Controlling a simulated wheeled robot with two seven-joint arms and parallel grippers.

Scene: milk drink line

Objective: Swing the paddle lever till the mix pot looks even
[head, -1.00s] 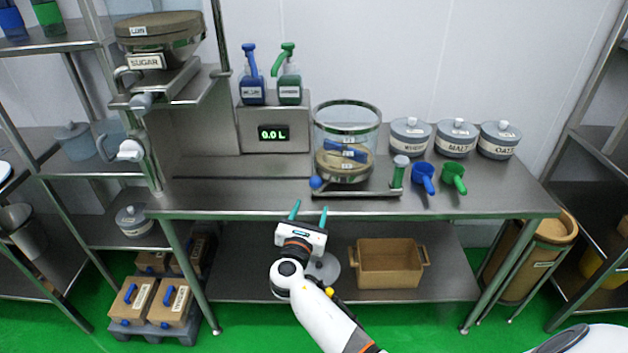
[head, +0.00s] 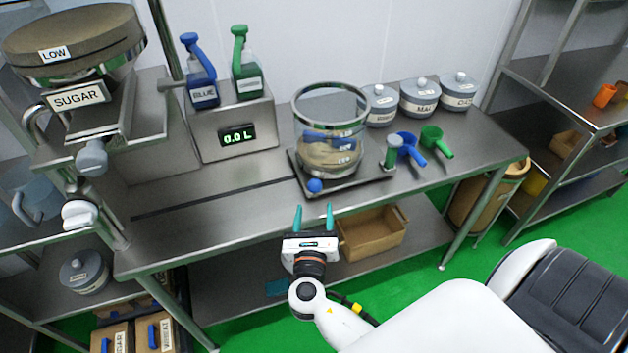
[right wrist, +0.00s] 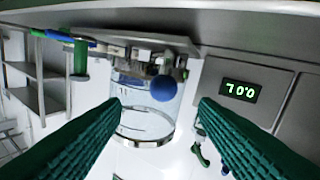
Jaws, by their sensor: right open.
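The mix pot (head: 330,135) is a clear cylinder with a metal rim on a dark base plate, holding a tan layer and blue paddle pieces. A blue ball knob (head: 314,186) sits at the front left of the base, and an upright green handle (head: 393,150) at its right. I cannot tell which belongs to the paddle lever. My right gripper (head: 314,218) is open and empty, in front of the table edge, just below the blue knob and apart from it. In the right wrist view the blue knob (right wrist: 163,88) appears between the fingers, with the pot (right wrist: 143,122) behind it.
Blue (head: 411,149) and green (head: 436,144) scoops lie to the right, before several lidded jars. A sugar hopper (head: 80,100) stands at left.

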